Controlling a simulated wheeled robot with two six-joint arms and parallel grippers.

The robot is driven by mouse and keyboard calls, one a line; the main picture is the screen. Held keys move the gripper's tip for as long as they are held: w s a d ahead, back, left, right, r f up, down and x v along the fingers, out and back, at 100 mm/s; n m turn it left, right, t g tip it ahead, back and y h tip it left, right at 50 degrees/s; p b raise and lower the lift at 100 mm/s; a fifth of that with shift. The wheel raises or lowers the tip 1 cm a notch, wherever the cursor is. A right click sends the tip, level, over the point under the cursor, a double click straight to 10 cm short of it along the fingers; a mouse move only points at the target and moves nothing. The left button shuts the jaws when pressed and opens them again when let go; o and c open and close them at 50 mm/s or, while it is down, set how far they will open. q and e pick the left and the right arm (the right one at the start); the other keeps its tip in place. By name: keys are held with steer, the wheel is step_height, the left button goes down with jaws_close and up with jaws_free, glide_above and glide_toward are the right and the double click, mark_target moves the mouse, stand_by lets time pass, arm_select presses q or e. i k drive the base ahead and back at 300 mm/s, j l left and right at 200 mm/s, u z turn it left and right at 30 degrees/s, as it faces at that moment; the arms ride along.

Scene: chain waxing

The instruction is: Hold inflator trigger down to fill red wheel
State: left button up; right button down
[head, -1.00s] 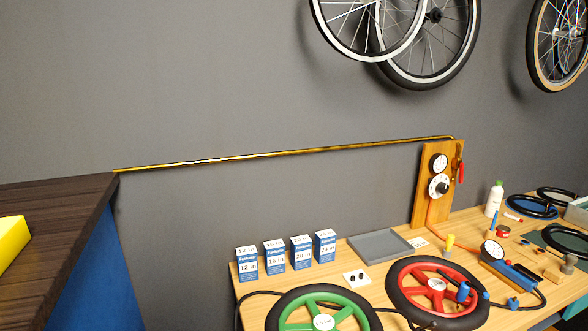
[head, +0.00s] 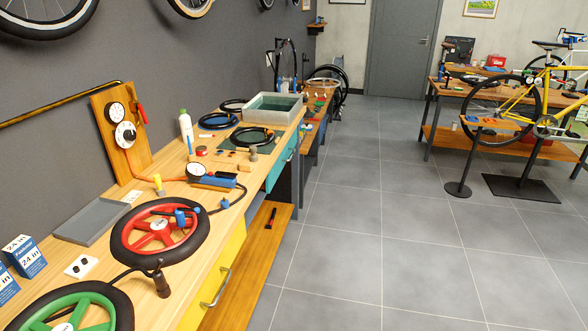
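The red wheel (head: 157,234), red spokes inside a black tyre, lies flat on the wooden workbench at the left. The inflator (head: 212,176), a blue and black body with a round dial gauge, lies on the bench behind it and to its right. A black hose runs from the inflator towards the red wheel. Blue pieces sit on the wheel's upper right spokes; whether one is on the valve I cannot tell. Neither of my grippers shows in the head view.
A green wheel (head: 70,315) lies in the near left corner. A grey tray (head: 92,222), a gauge board (head: 121,135), a white bottle (head: 186,127) and a water tub (head: 270,108) are along the bench.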

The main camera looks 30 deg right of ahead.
mark_target(218, 173)
steer(key=z, duration=0.4)
steer(key=i+l+u, duration=0.1)
steer(key=i+l, duration=0.55)
steer(key=l, duration=0.15)
steer(key=i+l+u, duration=0.15)
steer(key=i+l, duration=0.15)
steer(key=i+l+u, duration=0.1)
steer(key=i+l, duration=0.15)
steer(key=l, duration=0.25)
